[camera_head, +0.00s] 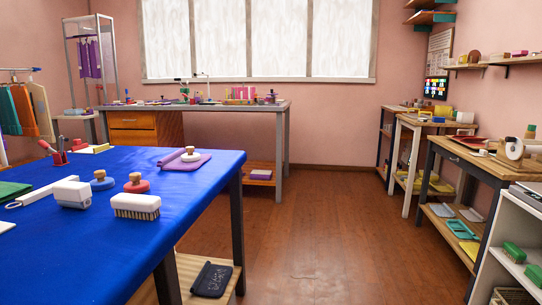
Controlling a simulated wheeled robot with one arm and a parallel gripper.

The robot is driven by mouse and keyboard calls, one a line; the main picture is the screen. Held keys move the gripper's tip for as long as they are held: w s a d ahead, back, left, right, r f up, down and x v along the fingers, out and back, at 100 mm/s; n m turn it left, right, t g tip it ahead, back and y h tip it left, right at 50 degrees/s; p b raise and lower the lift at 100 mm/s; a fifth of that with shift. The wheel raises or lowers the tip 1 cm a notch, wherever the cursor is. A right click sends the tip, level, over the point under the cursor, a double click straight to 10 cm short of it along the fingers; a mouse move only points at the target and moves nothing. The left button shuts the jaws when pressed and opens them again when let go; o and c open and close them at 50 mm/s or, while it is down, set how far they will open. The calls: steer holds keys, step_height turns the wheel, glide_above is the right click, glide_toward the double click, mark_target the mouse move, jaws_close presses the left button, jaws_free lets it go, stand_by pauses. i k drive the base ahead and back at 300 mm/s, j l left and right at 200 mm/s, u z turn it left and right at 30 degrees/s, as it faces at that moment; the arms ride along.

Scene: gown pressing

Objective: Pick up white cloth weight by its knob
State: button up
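A white cloth weight (191,157) with a tan wooden knob on top sits on a folded purple cloth (169,162). The cloth lies near the far right corner of the blue-covered table (95,245). A red weight (136,187) and a blue weight (102,184), each with a similar wooden knob, stand on the same table, nearer and to the left. The white weight stands upright, apart from both. My gripper is not in view.
A white-backed brush (136,206) and a white block-like item (72,194) stand near the table's front. A red holder (60,158) is at its far left. Open wooden floor (300,235) lies right of the table. Worktables and shelves line the back and right walls.

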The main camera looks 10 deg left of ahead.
mark_target(191, 156)
steer(key=i+u, duration=0.35)
steer(key=i, duration=0.15)
steer(key=i+l+u, duration=0.3)
steer(key=i, duration=0.2)
steer(key=i+l+u, duration=0.35)
steer(key=i+j, duration=0.05)
steer(key=i, duration=0.05)
